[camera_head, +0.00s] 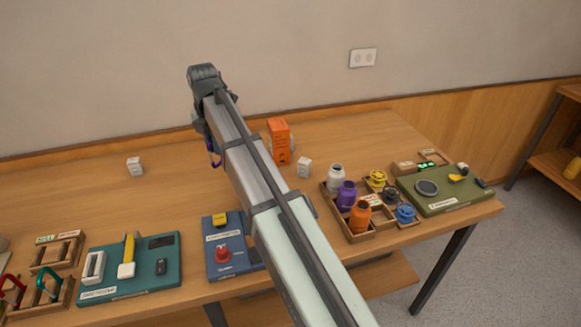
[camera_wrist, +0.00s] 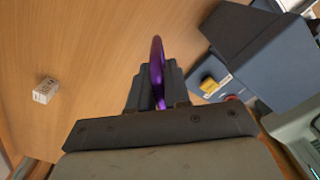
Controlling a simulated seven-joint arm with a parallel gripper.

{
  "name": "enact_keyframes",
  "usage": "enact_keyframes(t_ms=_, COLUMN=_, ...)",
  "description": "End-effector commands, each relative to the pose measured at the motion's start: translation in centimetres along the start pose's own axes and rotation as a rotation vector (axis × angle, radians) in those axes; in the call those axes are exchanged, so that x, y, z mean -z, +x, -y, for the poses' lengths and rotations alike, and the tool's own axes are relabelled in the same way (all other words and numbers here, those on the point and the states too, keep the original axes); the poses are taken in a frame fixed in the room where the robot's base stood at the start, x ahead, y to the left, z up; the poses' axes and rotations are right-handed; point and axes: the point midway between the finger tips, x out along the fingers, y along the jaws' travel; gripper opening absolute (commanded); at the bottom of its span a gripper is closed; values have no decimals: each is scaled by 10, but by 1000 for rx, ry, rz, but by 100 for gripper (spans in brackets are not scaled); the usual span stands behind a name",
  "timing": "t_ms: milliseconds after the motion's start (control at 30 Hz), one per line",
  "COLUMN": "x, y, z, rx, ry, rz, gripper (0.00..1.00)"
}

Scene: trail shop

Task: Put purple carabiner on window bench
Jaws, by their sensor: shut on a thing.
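The purple carabiner (camera_wrist: 157,58) is in my gripper (camera_wrist: 156,88), shown in the wrist view with its loop standing up between the fingers. My gripper is shut on it. In the head view a bit of the purple carabiner (camera_head: 215,156) shows beside my arm's far end; the fingers are mostly hidden behind the arm there. The carabiner is over the wooden bench top (camera_head: 165,195), toward its back; I cannot tell its exact height or whether it touches the wood.
A small white box (camera_head: 134,166) stands left of the arm. An orange box (camera_head: 279,140) and another white box (camera_head: 304,167) stand right. Teal (camera_head: 130,267), blue (camera_head: 233,246) and green (camera_head: 444,190) boards and a bottle tray (camera_head: 349,217) line the front. The back left is mostly clear.

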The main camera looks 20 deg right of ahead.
Motion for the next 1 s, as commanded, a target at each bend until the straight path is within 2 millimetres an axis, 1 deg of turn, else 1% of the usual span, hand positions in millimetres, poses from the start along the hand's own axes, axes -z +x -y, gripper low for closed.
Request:
enact_keyframes(t_ms=167, x=0, y=5, z=-1, rx=1, ry=4, rz=0, gripper=0)
enact_keyframes(t_ms=267, x=0, y=16, z=0, rx=2, ry=3, rz=-1, gripper=0)
enact_keyframes(t_ms=500, x=1, y=54, z=0, rx=0, ry=3, rz=-1, gripper=0)
enact_keyframes(t_ms=767, x=0, y=73, z=0, rx=-1, ry=2, rz=-1, gripper=0)
enact_keyframes(t_ms=900, x=1, y=90, z=0, rx=0, ry=2, rz=-2, gripper=0)
enact_keyframes(t_ms=1000, x=0, y=99, z=0, rx=-2, ry=2, rz=-1, gripper=0)
